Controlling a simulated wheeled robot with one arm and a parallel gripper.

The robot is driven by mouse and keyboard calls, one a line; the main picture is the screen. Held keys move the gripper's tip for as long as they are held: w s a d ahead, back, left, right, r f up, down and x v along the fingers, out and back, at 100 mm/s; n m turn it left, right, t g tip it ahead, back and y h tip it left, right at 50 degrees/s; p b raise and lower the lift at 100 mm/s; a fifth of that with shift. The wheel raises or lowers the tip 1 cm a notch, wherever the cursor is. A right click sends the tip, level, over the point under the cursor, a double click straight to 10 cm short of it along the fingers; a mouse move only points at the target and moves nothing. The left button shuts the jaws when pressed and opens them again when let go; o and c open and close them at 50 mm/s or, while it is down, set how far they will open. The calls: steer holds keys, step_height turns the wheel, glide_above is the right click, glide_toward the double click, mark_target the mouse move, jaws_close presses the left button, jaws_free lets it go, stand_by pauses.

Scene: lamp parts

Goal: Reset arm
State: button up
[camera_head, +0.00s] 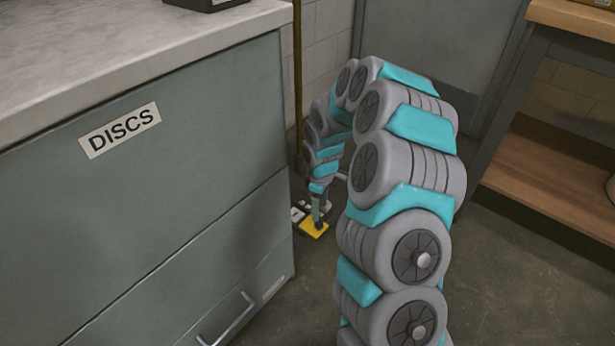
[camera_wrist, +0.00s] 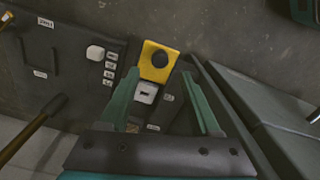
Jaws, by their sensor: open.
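My gripper (camera_head: 319,212) is low beside the cabinet, at the end of my bent arm in the head view. In the wrist view my gripper (camera_wrist: 162,76) has its two green fingers spread, with nothing held between them. A yellow plate with a dark round spot (camera_wrist: 151,75) shows at and beyond the fingertips. The yellow plate also shows in the head view (camera_head: 314,231), just below the gripper. I cannot tell whether the fingers touch it. A small white block with a dark slot (camera_wrist: 146,93) shows between the fingers.
A grey cabinet labelled DISCS (camera_head: 190,190) stands close left of the gripper. A wooden-shelved bench (camera_head: 545,185) stands at the right. A brown pole (camera_head: 297,75) stands behind the cabinet. Bare floor (camera_head: 510,290) shows at lower right.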

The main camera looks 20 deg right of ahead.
steer(key=shift+r, duration=0.1)
steer(key=s+a+r+m+p, duration=0.35)
steer(key=s+r, duration=0.95)
steer(key=r, duration=0.5)
steer(key=s+r+m+g+p, duration=0.1)
steer(key=s+r+m, duration=0.2)
steer(key=s, duration=0.9)
steer(key=s+a+r+m+p, duration=0.1)
steer(key=s+r+m+p, duration=0.1)
steer(key=s+r, duration=0.6)
steer(key=s+m, duration=0.1)
steer(key=s, duration=0.3)
steer(key=shift+s+a+r+m+g, duration=0.2)
steer(key=shift+a+m+g, duration=0.05)
steer(key=shift+m+g, duration=0.15)
steer(key=shift+d, duration=0.1)
